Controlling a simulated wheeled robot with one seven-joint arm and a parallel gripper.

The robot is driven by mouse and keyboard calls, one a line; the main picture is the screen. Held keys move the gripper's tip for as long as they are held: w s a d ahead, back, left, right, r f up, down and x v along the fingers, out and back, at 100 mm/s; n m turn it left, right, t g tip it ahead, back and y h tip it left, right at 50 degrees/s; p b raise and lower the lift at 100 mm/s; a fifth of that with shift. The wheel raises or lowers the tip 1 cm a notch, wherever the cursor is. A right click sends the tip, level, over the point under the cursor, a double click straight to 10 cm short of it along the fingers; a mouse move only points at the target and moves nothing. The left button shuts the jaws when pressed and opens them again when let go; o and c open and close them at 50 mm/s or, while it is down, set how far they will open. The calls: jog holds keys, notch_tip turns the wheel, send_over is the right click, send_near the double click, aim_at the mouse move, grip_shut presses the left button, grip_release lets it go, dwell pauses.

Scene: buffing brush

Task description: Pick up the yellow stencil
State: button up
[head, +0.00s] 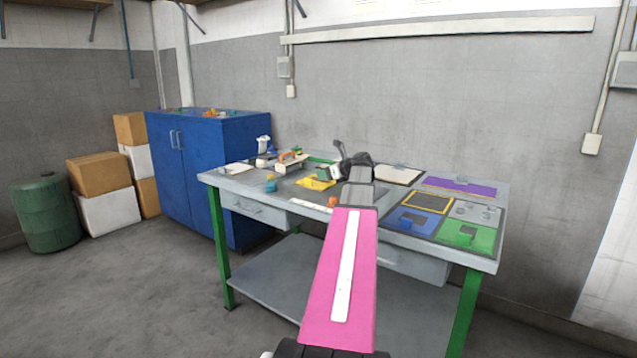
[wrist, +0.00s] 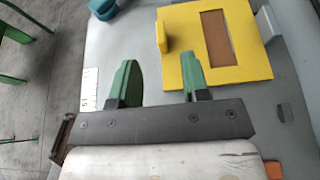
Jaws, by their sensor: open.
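The yellow stencil (wrist: 252,60) lies flat on the grey table in the upper right of the wrist view. It is a plate with a rectangular cutout showing brown, and a raised yellow grip stands on its left part. In the head view the stencil (head: 316,184) is near the middle of the tabletop. My gripper (wrist: 160,75) is open and empty, with two green fingers. Its right finger overlaps the stencil's lower left edge in the wrist view; I cannot tell the height between them.
A teal piece (head: 271,186) lies left of the stencil, and an orange piece (head: 332,202) lies nearer the front edge. A white ruler (wrist: 89,89) lies at the table edge. Blue (head: 411,220) and green (head: 467,235) panels fill the table's right side.

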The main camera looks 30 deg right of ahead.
aim_at(309, 179)
jog(key=x, duration=0.9)
jog(key=shift+f, duration=0.25)
grip_shut()
